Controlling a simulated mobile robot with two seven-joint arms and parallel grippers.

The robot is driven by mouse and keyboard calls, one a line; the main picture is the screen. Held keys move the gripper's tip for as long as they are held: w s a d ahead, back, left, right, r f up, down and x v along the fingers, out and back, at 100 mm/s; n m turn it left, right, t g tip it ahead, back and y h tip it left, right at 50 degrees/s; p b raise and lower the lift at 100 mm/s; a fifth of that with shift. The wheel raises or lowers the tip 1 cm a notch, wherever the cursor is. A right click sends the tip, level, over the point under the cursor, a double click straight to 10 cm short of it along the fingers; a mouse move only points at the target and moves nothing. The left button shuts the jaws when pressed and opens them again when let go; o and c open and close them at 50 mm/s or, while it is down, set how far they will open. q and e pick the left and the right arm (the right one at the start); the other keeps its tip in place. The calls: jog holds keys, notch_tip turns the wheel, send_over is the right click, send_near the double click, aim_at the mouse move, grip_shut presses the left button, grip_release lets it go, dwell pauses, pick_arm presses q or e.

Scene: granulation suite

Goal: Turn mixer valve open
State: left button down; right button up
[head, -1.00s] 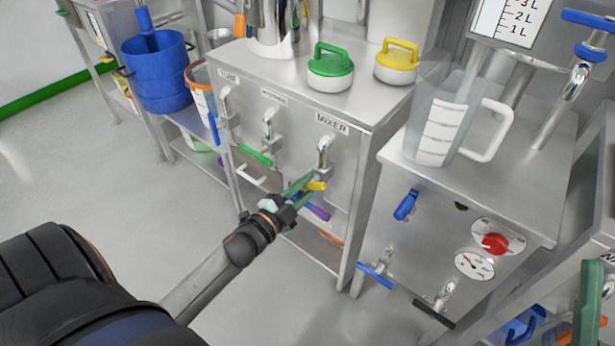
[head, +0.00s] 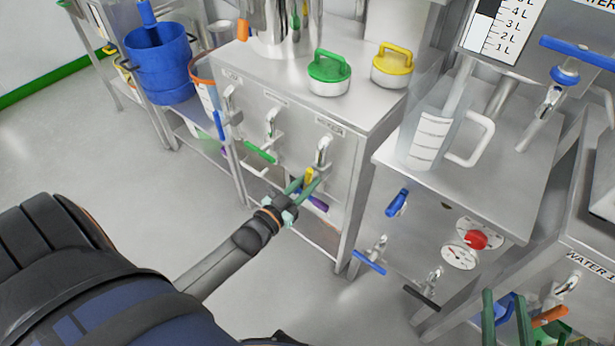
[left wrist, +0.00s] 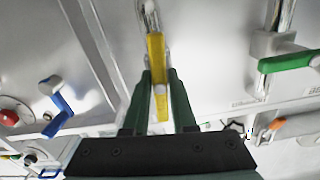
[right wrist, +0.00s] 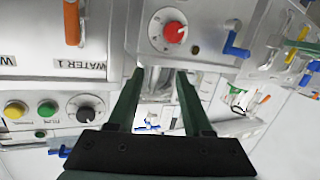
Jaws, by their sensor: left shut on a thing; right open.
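The mixer valve (head: 323,152) is a chrome tap under the MIXER label on the front of the steel cabinet. Its yellow handle (head: 309,174) shows between the green fingers of my left gripper (head: 301,186), which is shut on it. In the left wrist view the yellow handle (left wrist: 157,62) runs lengthwise between the two fingers (left wrist: 160,75), with its upper end at the chrome valve body. My right gripper (head: 504,296) is open and empty at the lower right, also seen in the right wrist view (right wrist: 157,75).
A green-handled valve (head: 260,153) is left of the mixer valve on the same cabinet. A purple handle (head: 318,204) lies just below my left fingers. Green (head: 329,72) and yellow (head: 392,65) lidded pots stand on top. A clear jug (head: 430,140) stands on the right bench.

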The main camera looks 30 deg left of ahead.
pick_arm(q)
jog(key=shift+n+p, duration=0.3)
jog(key=shift+n, duration=0.5)
pick_arm(e)
jog(key=shift+s+f+m+g+h, duration=0.15)
jog(key=shift+s+f+g, duration=0.2)
jog(key=shift+f, duration=0.5)
jog(key=shift+s+f+m+g+h, duration=0.1)
jog(key=shift+s+f+g, duration=0.1)
jog(key=shift+f+g, duration=0.45)
jog(key=shift+s+f+m+g+h, duration=0.15)
jog(key=shift+s+f+g, duration=0.1)
jog(key=shift+f, duration=0.75)
pick_arm(q)
jog(key=c, duration=0.7)
grip_release()
jog(key=shift+s, duration=0.1)
